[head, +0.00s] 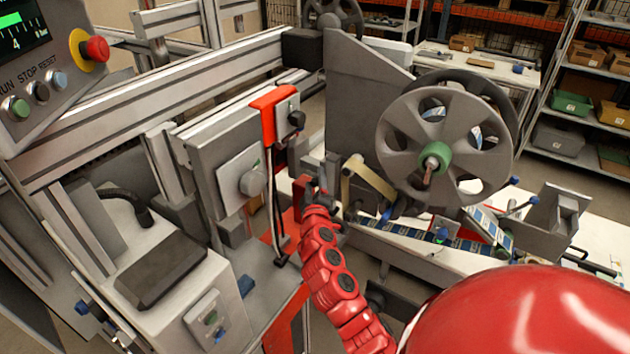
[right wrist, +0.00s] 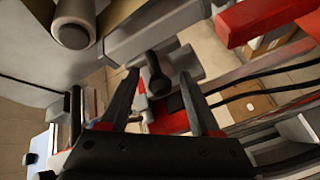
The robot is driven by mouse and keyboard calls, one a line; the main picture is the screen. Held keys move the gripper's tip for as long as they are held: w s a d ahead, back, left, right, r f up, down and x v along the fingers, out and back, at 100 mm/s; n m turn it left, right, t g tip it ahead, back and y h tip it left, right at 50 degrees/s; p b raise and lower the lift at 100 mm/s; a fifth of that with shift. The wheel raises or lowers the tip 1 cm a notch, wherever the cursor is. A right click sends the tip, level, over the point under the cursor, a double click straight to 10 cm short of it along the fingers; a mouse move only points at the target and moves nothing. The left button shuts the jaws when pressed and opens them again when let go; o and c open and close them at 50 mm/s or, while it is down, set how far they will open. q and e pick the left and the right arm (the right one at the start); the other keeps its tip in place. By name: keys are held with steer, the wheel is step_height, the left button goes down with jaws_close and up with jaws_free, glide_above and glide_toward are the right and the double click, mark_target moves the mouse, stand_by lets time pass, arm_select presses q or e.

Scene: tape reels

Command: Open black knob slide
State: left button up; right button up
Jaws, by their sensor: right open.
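In the right wrist view, a black knob (right wrist: 154,72) with a rounded end stands out from a grey metal part (right wrist: 184,62). My right gripper (right wrist: 159,80) is open, with one finger on each side of the knob in the picture. I cannot tell whether either finger touches it. In the head view my red right arm reaches forward to the machine, and the right gripper (head: 308,190) is small and dark beside the red bracket area. I cannot make out this knob for certain in the head view. My left gripper is not in view.
A red bracket (head: 273,105) and a plate with a round grey knob (head: 252,183) stand left of the gripper. A large grey reel (head: 399,132) is to the right. Black cables (right wrist: 268,82) run close by in the wrist view.

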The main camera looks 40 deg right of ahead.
steer(key=shift+c, duration=0.3)
jaws_close()
stand_by(1.2)
